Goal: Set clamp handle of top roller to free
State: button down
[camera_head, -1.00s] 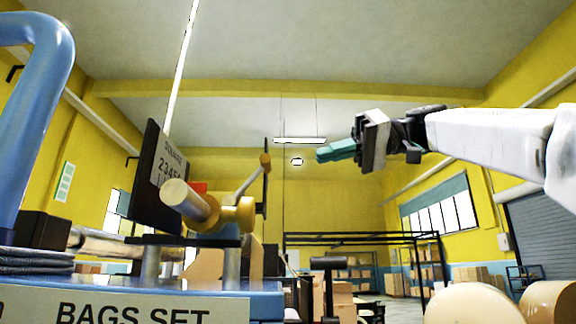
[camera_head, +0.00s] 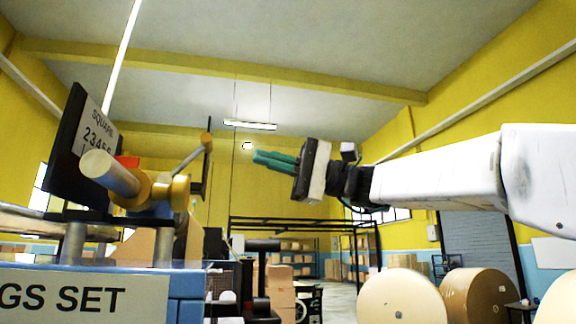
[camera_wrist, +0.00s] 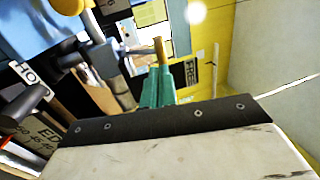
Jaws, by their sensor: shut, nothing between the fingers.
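My gripper (camera_head: 258,157) has teal fingers, shut and empty, pointing left in the head view. They also show in the wrist view (camera_wrist: 158,72), pointing away from the camera. A thin lever with a brownish-yellow end (camera_head: 207,140) rises from a yellow hub on the machine, left of my fingertips with a gap in the picture. It looks like the clamp handle, but I cannot be sure. In the wrist view a brownish-yellow piece (camera_wrist: 160,47) shows just beyond the fingertips; contact cannot be told. A partly readable label (camera_wrist: 191,72) is right of the fingers.
A thick tan cylinder (camera_head: 110,172) and a dark plate with a number label (camera_head: 98,128) stand on the blue machine (camera_head: 188,309) at left. Large paper rolls (camera_head: 401,297) are at lower right. A black rack (camera_head: 300,222) stands behind. Space above the gripper is clear.

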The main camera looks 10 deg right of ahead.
aim_at(187, 160)
jog(key=x, duration=0.7)
jog(key=shift+a, duration=0.2)
jog(key=shift+s+r, duration=0.1)
